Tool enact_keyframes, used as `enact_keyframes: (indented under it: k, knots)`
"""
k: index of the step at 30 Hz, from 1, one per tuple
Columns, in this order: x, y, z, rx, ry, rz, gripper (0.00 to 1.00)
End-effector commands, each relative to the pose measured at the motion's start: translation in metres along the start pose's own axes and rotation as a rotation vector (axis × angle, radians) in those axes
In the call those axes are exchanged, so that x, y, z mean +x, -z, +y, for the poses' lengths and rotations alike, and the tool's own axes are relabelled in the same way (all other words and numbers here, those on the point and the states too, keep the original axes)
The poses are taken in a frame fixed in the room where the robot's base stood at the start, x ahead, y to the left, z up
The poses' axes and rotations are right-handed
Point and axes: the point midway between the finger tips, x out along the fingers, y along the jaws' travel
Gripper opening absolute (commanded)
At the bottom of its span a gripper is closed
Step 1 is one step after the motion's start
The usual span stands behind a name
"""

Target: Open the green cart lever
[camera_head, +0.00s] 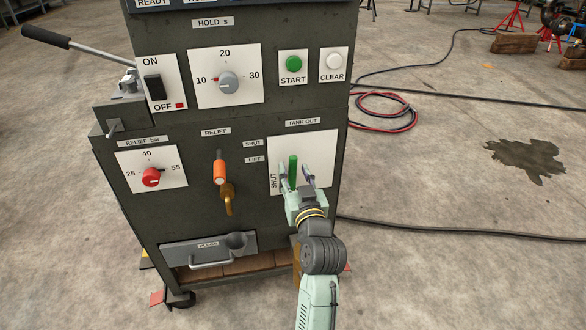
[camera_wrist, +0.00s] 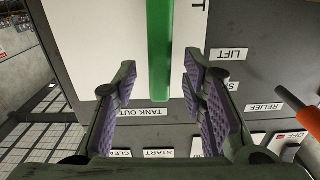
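The green lever (camera_head: 293,168) stands upright on a white plate (camera_head: 322,150) under the TANK OUT label, at the right of the dark cart's front. A SHUT label is at the plate's lower left. My gripper (camera_head: 297,177) is in front of the plate, open, with one finger on each side of the lever. In the wrist view the green lever (camera_wrist: 160,45) comes down from the top edge toward the space between the purple-padded fingers of my gripper (camera_wrist: 160,82). Gaps show on both sides, and no pad appears to touch it. The lever's pivot is hard to make out.
An orange-handled RELIEF lever (camera_head: 219,170) with a brass spout sits left of my gripper. A red knob (camera_head: 151,177), a grey dial (camera_head: 227,83) and START and CLEAR buttons are also on the cart front (camera_head: 250,120). Hoses lie on the floor at right.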

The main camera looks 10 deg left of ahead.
Motion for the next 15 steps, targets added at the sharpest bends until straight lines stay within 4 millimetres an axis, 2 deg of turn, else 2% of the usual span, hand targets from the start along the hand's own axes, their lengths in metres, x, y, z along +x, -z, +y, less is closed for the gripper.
enact_keyframes:
  k: [3, 9, 15]
  knots:
    - [-0.028, -0.001, 0.001, -0.001, -0.003, -0.001, 0.38]
    - [-0.068, -0.001, 0.000, 0.000, -0.002, -0.003, 0.38]
    - [-0.090, -0.001, 0.001, 0.000, -0.001, -0.001, 0.38]
